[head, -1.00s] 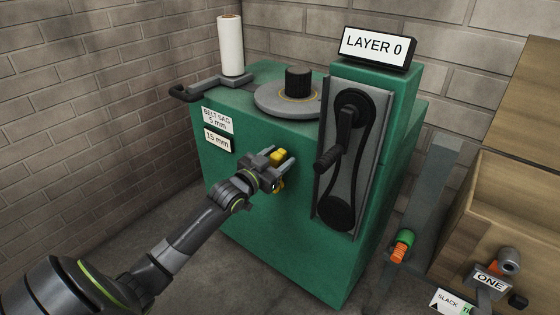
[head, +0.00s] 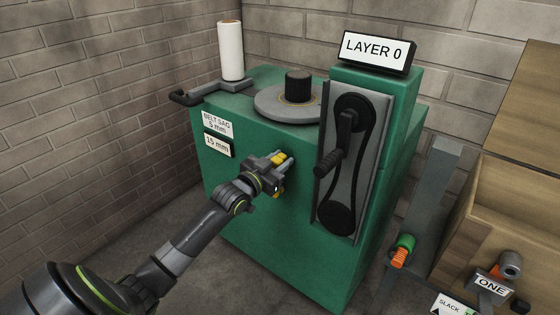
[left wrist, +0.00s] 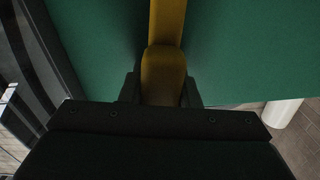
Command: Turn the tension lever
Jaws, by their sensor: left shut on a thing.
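The yellow tension lever (head: 278,158) is on the front face of the green pellet mill (head: 300,240). My left gripper (head: 283,167) reaches it from the lower left and is shut on it. In the left wrist view, the lever (left wrist: 166,25) runs down from the top edge into the space between the two dark fingers (left wrist: 161,92). The fingers hide part of the lever in the head view. A plate reading BELT SAG (head: 217,124), apparently 6 mm, sits above a 15 mm plate (head: 217,145). My right gripper is not in view.
A black belt and crank (head: 330,163) stick out to the right of my left gripper. A round plate (head: 270,103) and a white roll (head: 231,50) are on top. A wooden bin (head: 510,215) and a green-and-orange piece (head: 402,250) are at right.

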